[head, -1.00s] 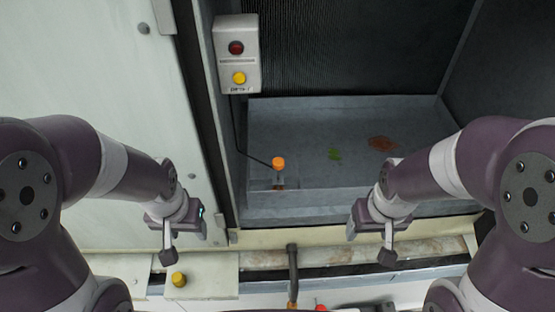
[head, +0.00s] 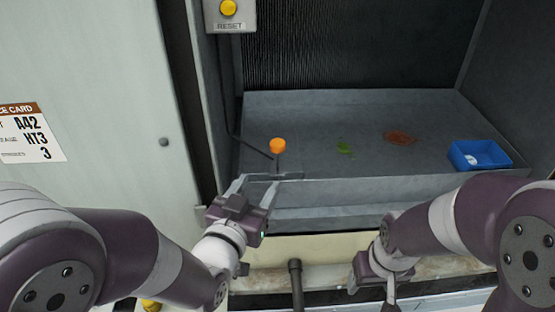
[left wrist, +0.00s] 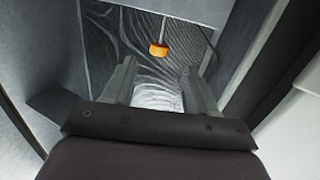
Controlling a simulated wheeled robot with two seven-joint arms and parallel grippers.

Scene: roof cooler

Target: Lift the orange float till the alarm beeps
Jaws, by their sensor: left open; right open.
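The orange float (head: 277,145) stands on a dark stem at the front left of the grey metal pan. It also shows in the left wrist view (left wrist: 158,50), ahead of the fingers and a little above the middle. My left gripper (head: 257,184) is open and empty, just in front of and below the float, at the pan's front wall. It is apart from the float. My right gripper (head: 392,300) hangs in front of the pan, low in the picture; its fingertips are partly cut off. The alarm box (head: 229,16) with a yellow RESET button is cut by the top edge; its lamp is out of view.
The grey pan (head: 310,110) holds a green leaf (head: 345,148), a rusty stain (head: 399,138) and a blue tray (head: 478,156) at the right. A dark upright pipe (head: 296,280) stands in front. A pale panel with a card (head: 30,133) is at the left.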

